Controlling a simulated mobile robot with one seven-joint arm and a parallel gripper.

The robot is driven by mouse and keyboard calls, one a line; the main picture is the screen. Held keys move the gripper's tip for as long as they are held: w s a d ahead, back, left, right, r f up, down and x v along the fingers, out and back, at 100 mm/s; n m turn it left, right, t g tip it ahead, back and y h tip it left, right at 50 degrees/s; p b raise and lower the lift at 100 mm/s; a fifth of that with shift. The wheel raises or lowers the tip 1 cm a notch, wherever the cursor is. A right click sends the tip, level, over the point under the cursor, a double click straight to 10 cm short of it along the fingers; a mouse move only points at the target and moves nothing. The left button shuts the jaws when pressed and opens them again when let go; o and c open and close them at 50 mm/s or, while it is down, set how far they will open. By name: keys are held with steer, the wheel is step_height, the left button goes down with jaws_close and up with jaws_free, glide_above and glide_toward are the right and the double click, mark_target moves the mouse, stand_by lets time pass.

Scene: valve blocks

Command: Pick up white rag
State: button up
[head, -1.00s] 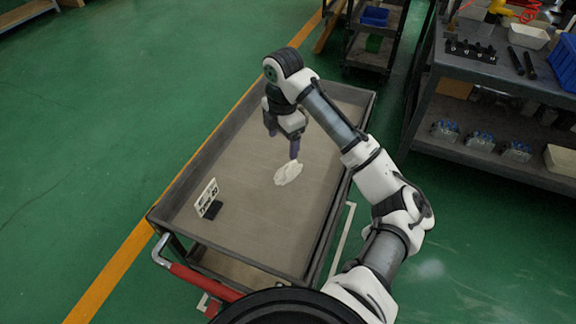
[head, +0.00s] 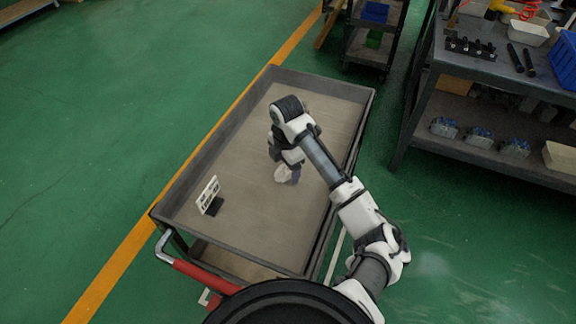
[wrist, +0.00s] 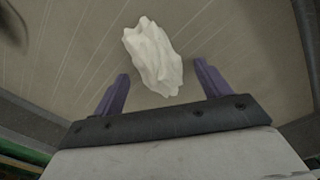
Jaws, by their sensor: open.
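In the wrist view the rag (wrist: 153,57) is a bunched white lump ahead of the fingers. My gripper (wrist: 161,88) is open, its two purple fingers apart and empty. The rag lies just beyond the fingertips, roughly in line with the gap between them. I cannot tell whether a fingertip touches the tray.
The grey cart tray (head: 250,240) has raised walls around the rag. A small sign on a dark stand (head: 211,197) stands in its near left part. A loaded workbench (head: 500,70) is at the right. Most of the tray floor is clear.

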steer(key=c, duration=1.1)
steer(key=shift+o, duration=0.2)
steer(key=shift+r, duration=0.1)
step_height(320, 180, up, 20)
steer(key=b, duration=0.1)
steer(key=o, duration=0.4)
steer(key=c, duration=0.3)
step_height(320, 180, down, 2)
steer(key=shift+f+b, duration=0.2)
steer(key=shift+b, duration=0.95)
steer(key=shift+d, duration=0.15)
